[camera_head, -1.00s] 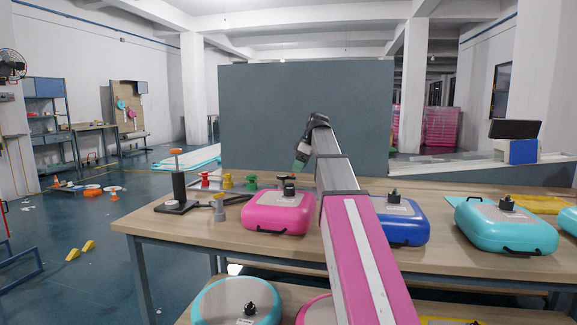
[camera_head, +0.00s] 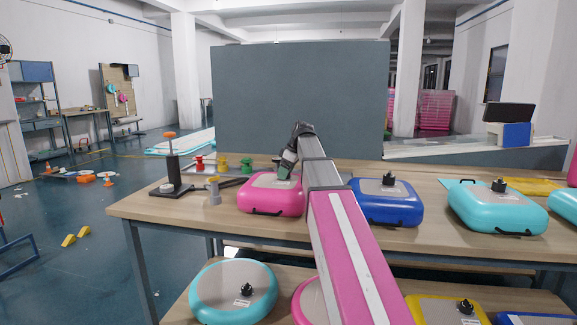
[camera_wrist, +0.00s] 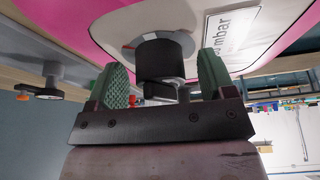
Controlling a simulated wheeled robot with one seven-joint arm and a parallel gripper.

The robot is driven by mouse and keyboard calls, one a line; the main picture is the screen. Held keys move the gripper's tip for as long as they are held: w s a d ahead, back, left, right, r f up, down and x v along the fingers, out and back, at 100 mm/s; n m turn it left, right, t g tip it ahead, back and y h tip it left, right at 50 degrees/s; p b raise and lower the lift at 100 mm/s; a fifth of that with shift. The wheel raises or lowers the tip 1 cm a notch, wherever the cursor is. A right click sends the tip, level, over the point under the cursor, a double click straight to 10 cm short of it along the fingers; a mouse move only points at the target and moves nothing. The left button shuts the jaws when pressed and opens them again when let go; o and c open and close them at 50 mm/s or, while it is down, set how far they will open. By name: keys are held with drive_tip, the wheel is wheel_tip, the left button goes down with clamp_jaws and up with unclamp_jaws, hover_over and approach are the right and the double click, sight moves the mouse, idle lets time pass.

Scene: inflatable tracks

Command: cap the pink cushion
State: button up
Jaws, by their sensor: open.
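The pink cushion (camera_head: 262,203) lies on the near left part of the workbench, with a grey top panel. In the wrist view its pink skin (camera_wrist: 85,25) fills the top, with a white printed label (camera_wrist: 232,30). A black cylindrical valve or cap (camera_wrist: 165,57) sits in a round grey ring on the cushion; I cannot tell which it is. My gripper (camera_wrist: 163,82) is open, its green ribbed pads on either side of the black cylinder, the right pad very close to it. In the head view my gripper (camera_head: 287,165) is over the cushion's top and hides the fitting.
Red (camera_head: 198,163), yellow (camera_head: 222,165) and green (camera_head: 247,164) fittings stand behind the cushion. A black stand with an orange knob (camera_head: 170,135) and a grey fitting (camera_head: 214,192) are left. A blue cushion (camera_head: 390,212) and a teal cushion (camera_head: 485,222) are right. More cushions lie on the lower shelf.

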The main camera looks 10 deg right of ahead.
drive_tip(key=shift+f, duration=0.15)
drive_tip(key=c, duration=0.9)
drive_tip(key=n, duration=0.2)
drive_tip(key=n+g, duration=0.1)
drive_tip(key=shift+w+n+y, duration=0.25)
drive_tip(key=shift+n+y, duration=0.05)
drive_tip(key=shift+c, duration=0.2)
drive_tip(key=shift+s+n+g, duration=0.1)
drive_tip(key=shift+n+g, duration=0.4)
drive_tip(key=shift+n, duration=0.3)
drive_tip(key=shift+n+g, duration=0.3)
drive_tip(key=shift+n, duration=0.7)
drive_tip(key=shift+n+g, duration=0.6)
drive_tip(key=shift+n, duration=0.8)
drive_tip(key=o, duration=1)
drive_tip(key=shift+c, duration=0.2)
